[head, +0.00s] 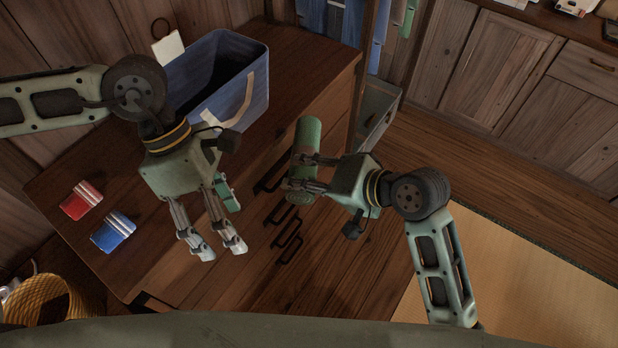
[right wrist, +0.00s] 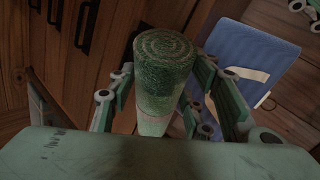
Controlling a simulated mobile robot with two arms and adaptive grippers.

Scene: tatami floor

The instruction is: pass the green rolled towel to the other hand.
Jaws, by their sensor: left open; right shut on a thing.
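The green rolled towel (head: 304,150) is held by my right gripper (head: 302,174), right of centre in the head view. The towel's long side points up the picture, and its round end faces the bottom. In the right wrist view the towel (right wrist: 160,80) stands between the fingers, with its spiral end showing. My left gripper (head: 222,250) is open and empty, to the left of and below the towel in the head view. It is apart from the towel.
A blue bin (head: 245,100) stands on the wooden cabinet (head: 150,215) at upper left. A red folded cloth (head: 81,201) and a blue one (head: 113,232) lie on the cabinet top. A yellow woven basket (head: 50,302) is at lower left. Tatami (head: 540,275) lies open at lower right.

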